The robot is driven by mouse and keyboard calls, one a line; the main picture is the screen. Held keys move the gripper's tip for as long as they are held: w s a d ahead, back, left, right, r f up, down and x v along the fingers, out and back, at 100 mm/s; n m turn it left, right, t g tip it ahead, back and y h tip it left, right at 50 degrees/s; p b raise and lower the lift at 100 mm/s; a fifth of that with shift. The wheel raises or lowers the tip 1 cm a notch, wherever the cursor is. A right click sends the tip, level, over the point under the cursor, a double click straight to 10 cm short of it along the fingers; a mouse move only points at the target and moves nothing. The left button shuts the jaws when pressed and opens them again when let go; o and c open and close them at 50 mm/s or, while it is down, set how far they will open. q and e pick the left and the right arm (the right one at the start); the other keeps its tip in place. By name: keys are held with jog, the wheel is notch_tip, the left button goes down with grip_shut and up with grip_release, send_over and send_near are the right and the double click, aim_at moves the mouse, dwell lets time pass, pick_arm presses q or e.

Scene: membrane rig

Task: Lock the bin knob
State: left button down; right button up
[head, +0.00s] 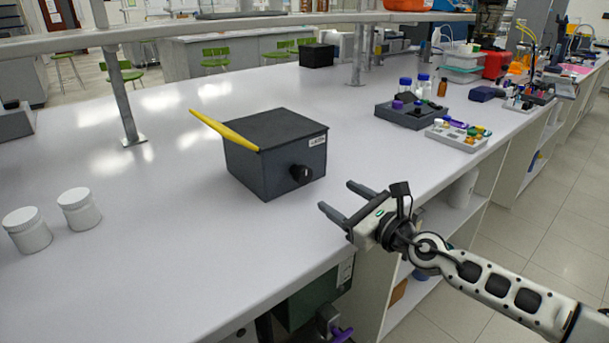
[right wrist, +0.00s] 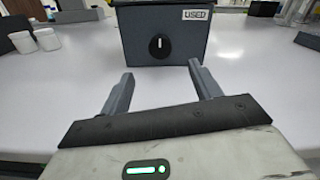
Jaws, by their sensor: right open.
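The bin (head: 285,165) is a dark grey box with a closed black lid, standing on the white bench. A yellow bar (head: 224,130) lies along its left top edge. The black round bin knob (head: 301,174) is on its front face. In the right wrist view the knob (right wrist: 162,46) shows a white mark that stands about upright, below a "USED" label (right wrist: 196,15). My right gripper (head: 341,199) is open and empty, to the right of the knob in the head view and apart from it. In the right wrist view its two fingers (right wrist: 160,88) point toward the bin front. My left gripper is not in view.
Two white jars (head: 54,220) stand at the left. A dark rack (head: 411,113) with bottles and a light tray (head: 457,135) of coloured parts stand at the back right. A shelf post (head: 122,90) rises behind the bin. The bench front around the bin is clear.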

aim_at(306, 175)
jog(key=b+x, duration=0.2)
jog(key=x, duration=0.3)
jog(key=b+x, duration=0.3)
jog(key=x, duration=0.3)
jog(key=shift+w+a+f, duration=0.15)
jog(key=shift+f, duration=0.05)
jog(key=shift+w+a+r, duration=0.2)
jog(key=shift+w+a, duration=0.05)
jog(key=shift+w, duration=0.1)
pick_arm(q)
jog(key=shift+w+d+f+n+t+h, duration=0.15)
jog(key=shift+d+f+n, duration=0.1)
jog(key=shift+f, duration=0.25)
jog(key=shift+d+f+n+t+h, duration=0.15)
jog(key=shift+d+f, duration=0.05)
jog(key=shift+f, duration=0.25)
pick_arm(e)
jog(key=c, duration=1)
